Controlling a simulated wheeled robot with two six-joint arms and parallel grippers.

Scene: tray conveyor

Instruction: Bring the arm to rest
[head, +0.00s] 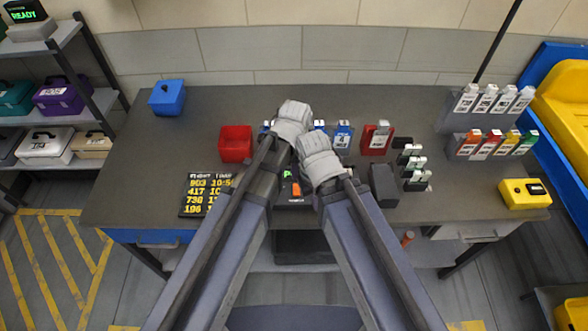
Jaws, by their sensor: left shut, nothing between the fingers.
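My two arms reach up from the bottom of the head view over the middle of the grey table (400,105). My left gripper (294,112) is at the end of the arm from the left, above the table's middle. It is shut and empty. My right gripper (320,158) is just to its right and nearer; its fingers cannot be made out. The two grey ends are close together in the picture; whether they touch cannot be told. They hide part of the table behind them.
A board with yellow figures (205,194) lies in front. A red holder (377,138), card racks (491,143) and a yellow box (524,193) are on the right.

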